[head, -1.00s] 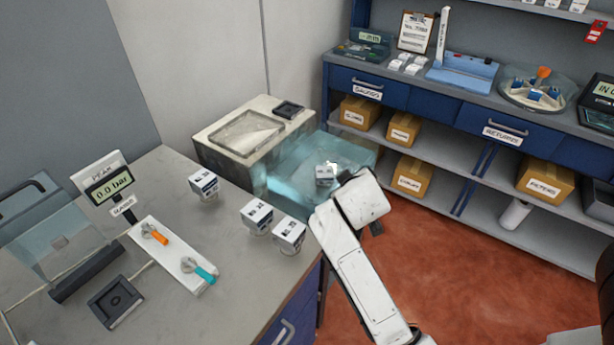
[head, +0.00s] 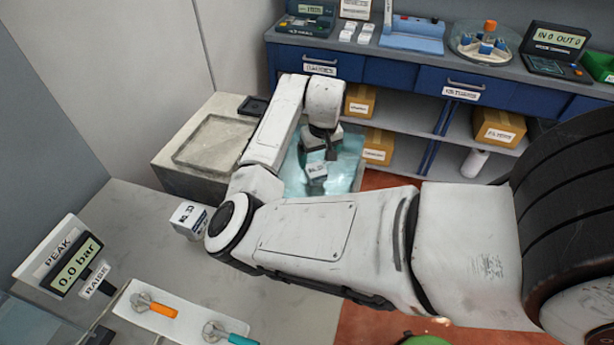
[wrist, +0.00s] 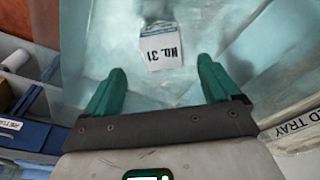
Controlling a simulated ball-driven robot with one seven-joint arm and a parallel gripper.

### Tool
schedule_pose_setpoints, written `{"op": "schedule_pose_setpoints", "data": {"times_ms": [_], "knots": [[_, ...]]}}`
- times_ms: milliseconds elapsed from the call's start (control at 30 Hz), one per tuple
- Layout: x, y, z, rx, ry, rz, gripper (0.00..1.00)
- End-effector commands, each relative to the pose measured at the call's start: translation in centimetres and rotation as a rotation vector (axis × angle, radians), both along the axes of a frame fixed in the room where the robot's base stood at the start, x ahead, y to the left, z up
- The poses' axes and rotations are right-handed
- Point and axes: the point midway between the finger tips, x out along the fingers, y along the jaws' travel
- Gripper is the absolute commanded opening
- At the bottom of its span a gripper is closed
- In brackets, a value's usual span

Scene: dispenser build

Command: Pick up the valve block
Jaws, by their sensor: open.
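A valve block (head: 316,174), a small white-and-grey block, sits in the clear bluish tank (head: 349,176). I see no contact with the block.
Another similar block (head: 188,219) stands on the grey bench (head: 125,215), partly by my arm. A stone-like basin (head: 205,138) adjoins the tank on the left. A blue shelf unit (head: 395,82) with boxes stands behind. The tank wall surrounds the block.

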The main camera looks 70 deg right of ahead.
Motion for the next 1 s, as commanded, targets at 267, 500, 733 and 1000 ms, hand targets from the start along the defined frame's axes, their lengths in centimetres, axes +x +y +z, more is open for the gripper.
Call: {"op": "schedule_pose_setpoints", "data": {"times_ms": [267,500,733,1000], "knots": [[0.4,0.0,-3.4,0.022,-0.005,0.002,0.89],[0.7,-0.3,-5.6,0.019,-0.006,0.000,0.89],[0.9,-0.5,-8.1,0.023,-0.007,0.000,0.89],[1.1,-0.9,-10.8,0.018,-0.005,-0.001,0.89]]}}
